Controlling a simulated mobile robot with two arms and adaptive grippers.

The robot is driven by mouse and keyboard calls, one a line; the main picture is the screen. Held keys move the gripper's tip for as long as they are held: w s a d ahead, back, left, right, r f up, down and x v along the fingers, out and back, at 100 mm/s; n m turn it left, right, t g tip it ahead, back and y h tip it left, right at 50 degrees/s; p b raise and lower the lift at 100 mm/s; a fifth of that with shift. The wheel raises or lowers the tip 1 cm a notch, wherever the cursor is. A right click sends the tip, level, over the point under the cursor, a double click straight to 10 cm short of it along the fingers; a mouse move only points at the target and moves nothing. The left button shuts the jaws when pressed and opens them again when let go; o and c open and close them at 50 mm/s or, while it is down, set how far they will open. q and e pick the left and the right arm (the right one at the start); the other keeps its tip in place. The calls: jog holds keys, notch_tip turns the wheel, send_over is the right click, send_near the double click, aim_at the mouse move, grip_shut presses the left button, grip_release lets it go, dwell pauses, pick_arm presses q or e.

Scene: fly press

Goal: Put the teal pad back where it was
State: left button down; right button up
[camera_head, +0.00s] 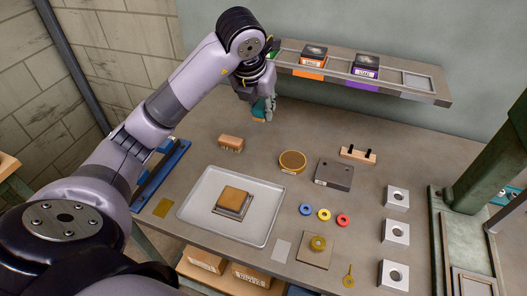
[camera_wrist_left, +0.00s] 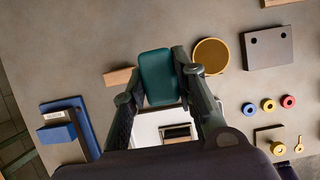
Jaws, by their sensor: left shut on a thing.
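The teal pad (camera_wrist_left: 157,77) is between the fingers of my left gripper (camera_wrist_left: 158,88), which is shut on it. In the head view the pad (camera_head: 260,109) shows only partly, below the left gripper (camera_head: 262,96), above the back of the table and just in front of the shelf. The shelf (camera_head: 392,90) carries an orange-labelled block (camera_head: 313,61) and a purple-labelled block (camera_head: 365,67). An empty framed place (camera_head: 417,81) is at its right end. Its left end is partly hidden by my arm; a green patch shows there. My right gripper is in neither view.
On the table stand a metal tray (camera_head: 197,200) with a tan-topped block (camera_head: 235,198), a brown block (camera_head: 231,143), a round brass-coloured disc (camera_head: 292,161), a dark block (camera_head: 334,174), coloured rings and pale holed blocks. A green press (camera_head: 487,160) stands at right. The table's back middle is clear.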

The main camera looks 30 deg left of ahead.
aim_at(262, 157)
pick_arm(q)
notch_tip(262, 157, down, 15)
jog(key=shift+r+p, duration=0.15)
jog(key=shift+p, duration=0.65)
jog(key=shift+f+b, duration=0.25)
jog(key=shift+b, duration=0.05)
jog(key=shift+s+f+b, duration=0.2)
jog(key=shift+f+b, duration=0.2)
jog(key=c, duration=1.7)
grip_release()
jog(key=shift+d, duration=0.1)
jog(key=o, duration=0.4)
jog(key=shift+f, duration=0.25)
